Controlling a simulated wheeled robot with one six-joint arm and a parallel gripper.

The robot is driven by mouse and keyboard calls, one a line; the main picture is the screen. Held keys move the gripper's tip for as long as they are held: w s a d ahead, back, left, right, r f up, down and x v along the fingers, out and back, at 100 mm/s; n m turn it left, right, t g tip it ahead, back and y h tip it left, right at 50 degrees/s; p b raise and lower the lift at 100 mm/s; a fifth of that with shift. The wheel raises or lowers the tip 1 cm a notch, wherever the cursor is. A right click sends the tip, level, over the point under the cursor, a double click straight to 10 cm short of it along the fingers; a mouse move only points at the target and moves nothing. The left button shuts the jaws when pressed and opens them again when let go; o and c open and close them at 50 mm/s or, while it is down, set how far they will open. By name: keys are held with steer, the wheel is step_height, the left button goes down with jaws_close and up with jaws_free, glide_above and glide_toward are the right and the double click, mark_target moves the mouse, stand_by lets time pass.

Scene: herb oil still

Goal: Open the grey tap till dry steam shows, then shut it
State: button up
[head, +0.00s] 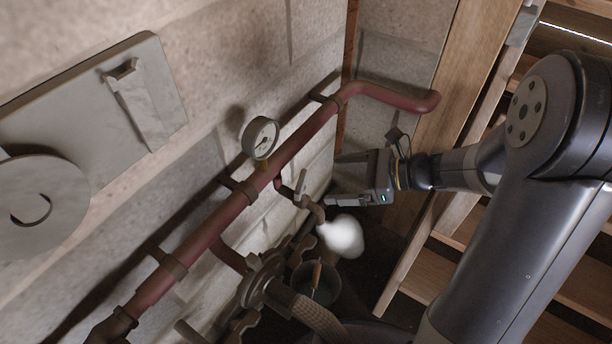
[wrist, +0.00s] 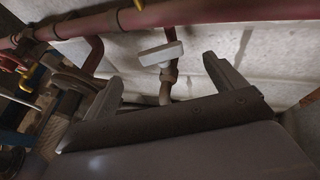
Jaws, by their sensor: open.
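The grey tap (head: 301,184) sits on a short branch under the red pipe, its flat handle facing my gripper. In the wrist view the tap's handle (wrist: 161,54) lies crosswise to its stem, tilted slightly. A dense white steam puff (head: 343,236) hangs at the tap's downturned spout (head: 318,212). My gripper (head: 333,180) is open and empty, to the right of the tap in the head view. In the wrist view the handle shows between and beyond the two fingertips (wrist: 160,69); I see no contact.
A round gauge (head: 262,138) stands on the red pipe (head: 218,227) along the block wall. A dark bucket (head: 317,284) is below the spout. A valve with a handwheel (head: 262,280) is at lower left. Wooden slats (head: 480,252) stand at the right.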

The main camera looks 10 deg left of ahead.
mark_target(304, 182)
steer(key=b+x, duration=0.1)
steer(key=x, duration=0.9)
steer(key=shift+d+b, duration=0.1)
steer(key=shift+b, duration=0.3)
steer(key=shift+c, duration=0.2)
